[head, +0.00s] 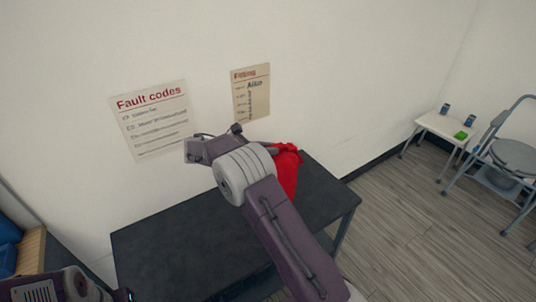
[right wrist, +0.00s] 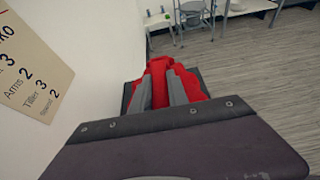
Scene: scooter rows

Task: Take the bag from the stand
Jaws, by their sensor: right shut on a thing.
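A red bag (head: 286,170) shows at the back of a dark stand (head: 180,240) in the head view, partly hidden by my right wrist. My right gripper (head: 272,150) reaches the top of the bag. In the right wrist view, its two grey fingers (right wrist: 160,80) are closed on the red cloth of the bag (right wrist: 158,68), and dark edges of the stand (right wrist: 207,76) show around it. I cannot tell whether the bag's underside touches the stand. Part of my left arm shows at the lower left of the head view, but its fingers are out of frame.
A wall with a fault codes sheet (head: 150,118) and a fitting sheet (head: 251,92) stands right behind the stand. A small white table (head: 445,126) with small items and a grey chair (head: 512,155) are at the right. The wooden floor (head: 400,220) between is clear.

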